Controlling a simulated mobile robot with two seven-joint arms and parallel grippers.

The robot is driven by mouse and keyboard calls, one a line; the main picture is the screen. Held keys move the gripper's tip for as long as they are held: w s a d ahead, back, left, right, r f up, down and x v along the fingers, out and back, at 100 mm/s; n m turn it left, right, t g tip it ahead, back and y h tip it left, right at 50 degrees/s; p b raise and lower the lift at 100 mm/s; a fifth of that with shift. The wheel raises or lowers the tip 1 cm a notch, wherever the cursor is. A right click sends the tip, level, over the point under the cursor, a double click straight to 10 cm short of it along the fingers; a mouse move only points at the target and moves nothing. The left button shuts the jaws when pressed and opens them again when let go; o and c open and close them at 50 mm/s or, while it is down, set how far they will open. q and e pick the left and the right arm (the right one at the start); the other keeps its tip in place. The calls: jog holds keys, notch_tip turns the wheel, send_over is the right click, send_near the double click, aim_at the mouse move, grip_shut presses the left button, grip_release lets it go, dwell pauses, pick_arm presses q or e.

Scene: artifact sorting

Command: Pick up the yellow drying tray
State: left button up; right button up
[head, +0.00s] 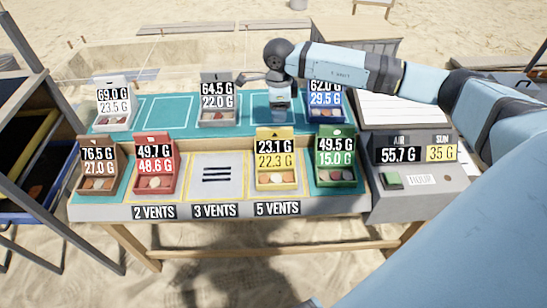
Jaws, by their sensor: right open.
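The yellow drying tray (276,184) stands in the front row of the bench, above the "5 VENTS" label. Its raised back carries the readings 23.1 G and 22.3 G, and several brownish pieces lie in it. My right gripper (281,112) hangs over the teal back row, just behind the yellow tray, pointing down. It is open and appears apart from the tray; its fingertips are small and hard to make out. My left gripper is out of view.
A red tray (155,186), brown tray (97,187) and green tray (337,186) share the front row. White (113,124), grey (217,120) and blue (325,117) trays stand behind. The "3 VENTS" slot (216,177) is empty. A grey scale box (420,190) stands right.

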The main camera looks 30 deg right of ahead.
aim_at(275, 128)
jog(key=f, duration=0.5)
jog(key=a+f, duration=0.1)
jog(key=f, duration=0.1)
jog(key=shift+w+f+p, duration=0.15)
jog(key=shift+f+p, duration=0.1)
jog(key=shift+p, duration=0.1)
grip_shut()
